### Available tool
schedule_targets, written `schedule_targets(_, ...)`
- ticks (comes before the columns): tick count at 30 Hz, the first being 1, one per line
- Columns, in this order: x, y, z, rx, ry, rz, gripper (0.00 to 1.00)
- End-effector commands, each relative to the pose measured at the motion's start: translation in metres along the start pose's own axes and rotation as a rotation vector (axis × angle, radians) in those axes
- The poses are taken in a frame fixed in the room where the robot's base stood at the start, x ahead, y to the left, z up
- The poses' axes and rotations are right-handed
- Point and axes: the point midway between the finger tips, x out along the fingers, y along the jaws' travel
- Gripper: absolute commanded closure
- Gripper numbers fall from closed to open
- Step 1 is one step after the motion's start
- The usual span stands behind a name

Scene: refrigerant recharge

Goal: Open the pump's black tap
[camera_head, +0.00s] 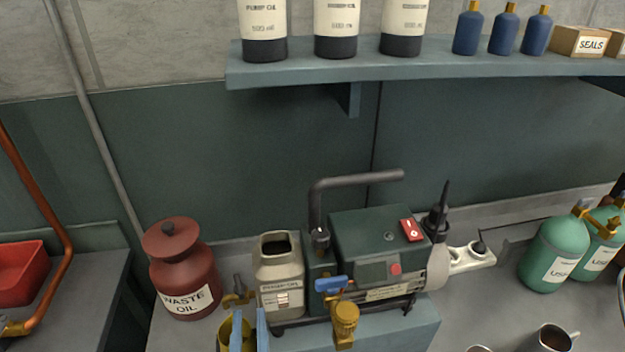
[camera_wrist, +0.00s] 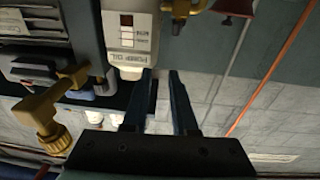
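The green vacuum pump (camera_head: 375,245) stands on the bench. A black knob-like part (camera_head: 320,238) sits at the foot of its grey pipe; I cannot tell for sure that it is the black tap. A blue lever (camera_head: 331,284) and a brass fitting (camera_head: 345,318) are on its front; the brass fitting also shows in the wrist view (camera_wrist: 45,122). My gripper (camera_wrist: 163,76) is open and empty, its dark blue fingers close to the inverted pump oil bottle (camera_wrist: 130,45). I see no black tap between the fingers.
The pump oil bottle (camera_head: 279,275) stands left of the pump, beside the red waste oil can (camera_head: 183,268). A small dark and brass item (camera_head: 238,290) is between them. A shelf (camera_head: 420,72) hangs above. Green cylinders (camera_head: 555,252) and a mug (camera_head: 550,340) are at the right.

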Motion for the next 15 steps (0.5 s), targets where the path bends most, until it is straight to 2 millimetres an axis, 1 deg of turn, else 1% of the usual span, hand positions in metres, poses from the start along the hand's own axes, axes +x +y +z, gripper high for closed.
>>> schedule_targets(1, 0.006, 0.004, -0.010, 0.001, 0.020, 0.012, 0.74)
schedule_targets(6, 0.021, 0.016, -0.038, 0.003, 0.071, 0.047, 0.74)
schedule_targets(15, 0.041, 0.038, -0.090, 0.007, 0.161, 0.104, 0.74)
